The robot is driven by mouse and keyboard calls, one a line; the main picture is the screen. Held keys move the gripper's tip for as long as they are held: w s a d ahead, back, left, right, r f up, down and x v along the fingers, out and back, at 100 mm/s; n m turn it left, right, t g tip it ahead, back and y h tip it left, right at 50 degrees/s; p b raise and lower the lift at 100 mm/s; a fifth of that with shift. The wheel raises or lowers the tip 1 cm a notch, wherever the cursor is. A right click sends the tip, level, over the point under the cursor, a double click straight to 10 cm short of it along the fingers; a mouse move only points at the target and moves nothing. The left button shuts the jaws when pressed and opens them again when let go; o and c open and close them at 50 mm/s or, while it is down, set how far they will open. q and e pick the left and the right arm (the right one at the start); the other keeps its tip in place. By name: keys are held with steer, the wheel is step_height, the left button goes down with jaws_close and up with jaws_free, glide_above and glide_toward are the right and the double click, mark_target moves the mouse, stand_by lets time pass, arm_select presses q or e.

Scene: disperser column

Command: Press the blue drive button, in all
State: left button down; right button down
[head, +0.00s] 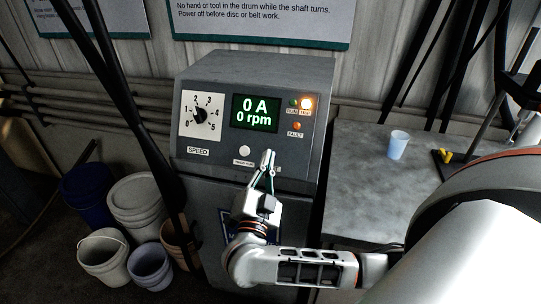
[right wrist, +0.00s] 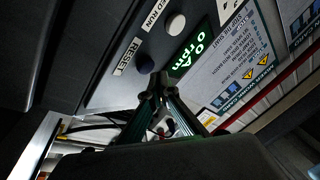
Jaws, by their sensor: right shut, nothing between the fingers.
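The grey drive cabinet (head: 215,88) has a screen (head: 256,113) reading 0 A and 0 rpm. The dark blue button (right wrist: 146,64) shows in the right wrist view beside a RESET label; in the head view my gripper hides it. A pale TIMED RUN button (head: 244,151) is to its left in the head view and also shows in the right wrist view (right wrist: 175,25). My right gripper (head: 267,161) is shut and empty at the lower panel. Its tips (right wrist: 158,82) are close to the blue button; I cannot tell whether they touch. My left gripper is not in view.
An amber lamp (head: 306,103) glows at the panel's upper right, above a dimmer FAULT lamp (head: 297,127). A speed dial (head: 200,115) is at left. A pale blue cup (head: 397,145) stands on the grey bench (head: 360,185). Several buckets stand on the floor at left.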

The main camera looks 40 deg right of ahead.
stand_by(0.6)
steer(key=shift+w+d+f, duration=0.2)
steer(key=shift+d, duration=0.05)
steer(key=shift+w+d+f, duration=0.25)
steer(key=shift+w+d, duration=0.05)
steer(key=shift+d, duration=0.05)
stand_by(0.9)
steer(key=shift+p, duration=0.35)
steer(key=shift+s+a+r+p, duration=0.5)
steer(key=shift+a+p, duration=0.1)
steer(key=shift+p, duration=0.3)
steer(key=s+a+r+p, duration=0.2)
steer(key=s+a+p, duration=0.1)
steer(key=shift+a+r, duration=0.15)
steer(key=shift+r, duration=0.05)
